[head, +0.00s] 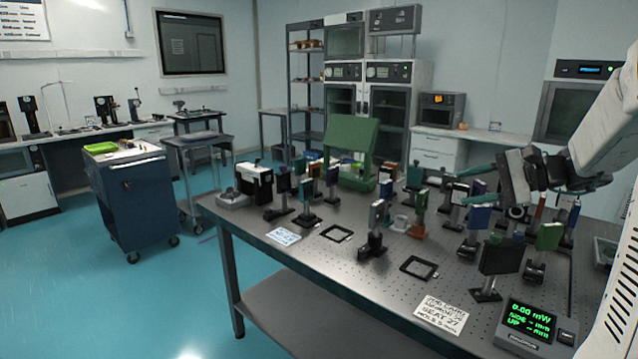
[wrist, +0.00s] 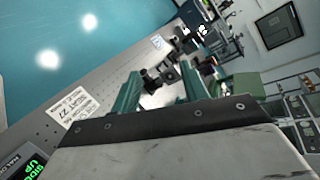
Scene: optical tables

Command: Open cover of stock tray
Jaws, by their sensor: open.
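A green stock tray (head: 350,181) stands at the back of the optical table, with its green cover (head: 352,136) standing raised and leaning back above it. Part of the tray is hidden behind optics mounts. A green shape, probably the tray and cover, shows in the wrist view (wrist: 243,86). My gripper (head: 485,178) is above the right part of the table, apart from the tray and to its right. Its two teal fingers are spread with nothing held between them in the wrist view (wrist: 160,82).
Several optics mounts crowd the optical table (head: 335,270) between my gripper and the tray. A power meter (head: 530,322) and a paper label (head: 442,313) lie near the front edge. A blue cart (head: 135,205) stands left; the floor between is clear.

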